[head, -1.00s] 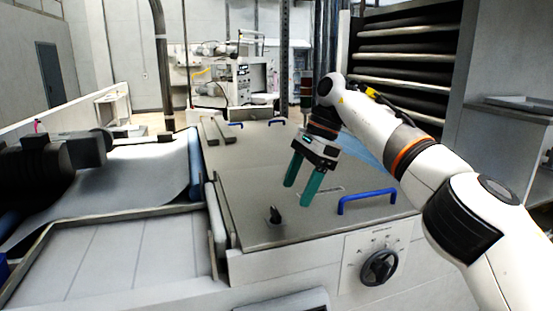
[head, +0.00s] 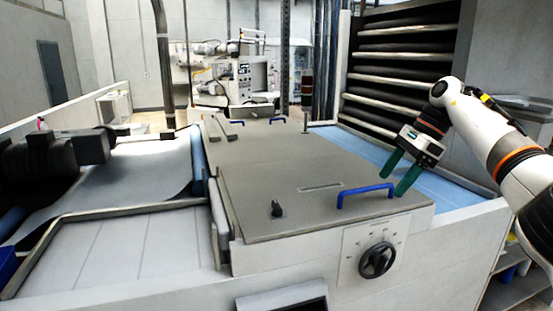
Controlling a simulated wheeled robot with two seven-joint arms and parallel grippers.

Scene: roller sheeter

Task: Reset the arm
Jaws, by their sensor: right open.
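My right arm (head: 508,157) comes in from the right edge. My right gripper (head: 396,180) has two green fingers that are apart, with nothing between them. It points down, just right of the blue handle on the machine's grey cover (head: 285,165), near the cover's right edge. The blue handle (head: 352,198) is partly close behind the left finger; I cannot tell whether they touch. My left gripper is not in view.
A black rotary knob (head: 378,260) sits on the front panel, and a small black knob (head: 277,208) stands on the cover. A blue belt (head: 440,190) runs along the right below black rollers (head: 400,75). A pale sheet (head: 125,175) lies at left.

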